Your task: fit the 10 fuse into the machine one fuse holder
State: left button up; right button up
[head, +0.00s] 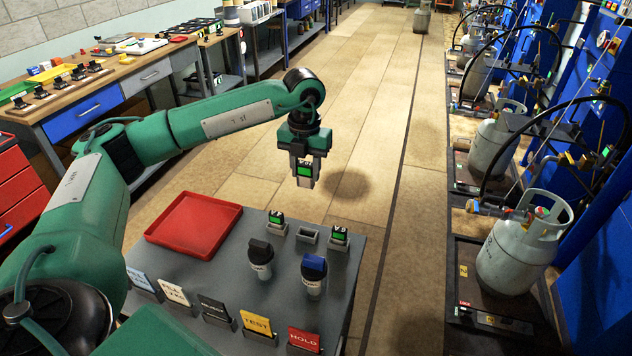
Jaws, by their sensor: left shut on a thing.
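My left gripper (305,177) is shut on a small fuse (304,170) with a green label, held upright in the air beyond the far edge of the grey cart top. The writing on the label is too small to read. Two similar green-labelled fuses stand in holders on the cart: the left fuse (277,217) and the right fuse (339,234). An empty grey holder (307,235) sits between them. Blue machines (610,215) stand along the right side. I cannot tell which is machine one or make out its fuse holder. My right gripper is not in view.
The cart (215,290) bears a red tray (195,224), a black-capped cylinder (260,260), a blue-capped cylinder (314,273) and several label cards (257,324). Grey gas cylinders (518,252) stand before the machines. The aisle floor (395,170) is clear. Workbenches (95,105) line the left.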

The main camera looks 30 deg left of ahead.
pick_arm(q)
jog(key=shift+r, duration=0.5)
